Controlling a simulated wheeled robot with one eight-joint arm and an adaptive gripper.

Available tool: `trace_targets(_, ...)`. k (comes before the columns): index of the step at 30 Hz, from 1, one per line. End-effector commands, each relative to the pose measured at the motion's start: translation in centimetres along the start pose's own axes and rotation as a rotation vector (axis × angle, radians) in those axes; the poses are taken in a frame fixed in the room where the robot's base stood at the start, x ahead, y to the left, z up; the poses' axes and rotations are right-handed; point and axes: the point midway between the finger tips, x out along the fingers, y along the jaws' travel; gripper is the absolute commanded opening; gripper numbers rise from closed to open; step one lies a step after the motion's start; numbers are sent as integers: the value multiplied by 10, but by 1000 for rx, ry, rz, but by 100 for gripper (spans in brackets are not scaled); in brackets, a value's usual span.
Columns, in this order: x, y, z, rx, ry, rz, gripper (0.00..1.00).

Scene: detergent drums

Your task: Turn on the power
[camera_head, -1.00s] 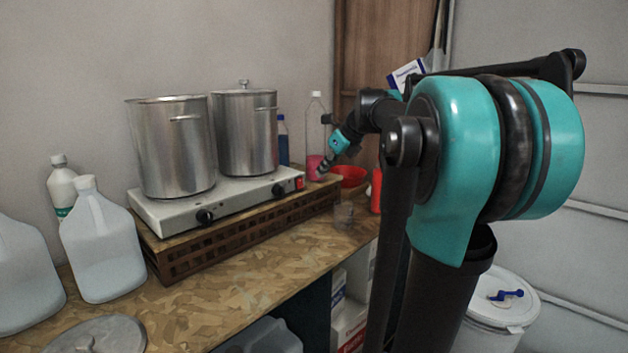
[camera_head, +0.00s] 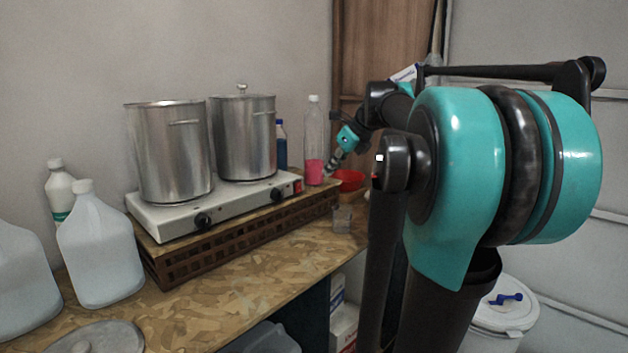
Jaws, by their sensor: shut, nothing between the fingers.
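A white double hot plate (camera_head: 240,208) sits on a brown lattice crate (camera_head: 215,253) on the workbench. Its front has two black knobs, a left knob (camera_head: 203,221) and a right knob (camera_head: 277,194). A small red power switch (camera_head: 297,187) is at the right end of the front. I cannot tell its position or whether it is lit. My gripper (camera_head: 330,169) is small in view, shut and empty, pointing down and left. It is to the right of the switch and apart from it in the picture, in front of the bottle with pink liquid.
A left steel pot (camera_head: 170,155) and a lidded pot (camera_head: 243,140) stand on the hot plate. A clear bottle with pink liquid (camera_head: 314,130), a blue bottle (camera_head: 281,148), a red bowl (camera_head: 348,181) and a clear cup (camera_head: 342,218) are near the gripper. White jugs (camera_head: 98,255) stand left.

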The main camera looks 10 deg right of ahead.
Motion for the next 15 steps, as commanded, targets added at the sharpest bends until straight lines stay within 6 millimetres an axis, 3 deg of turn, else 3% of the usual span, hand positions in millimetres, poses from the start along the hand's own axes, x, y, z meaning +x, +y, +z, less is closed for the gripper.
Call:
trace_targets(8, 8, 0, 0, 0, 0, 0, 0)
trace_targets(15, 47, 0, 1, -2, 0, 1, 0)
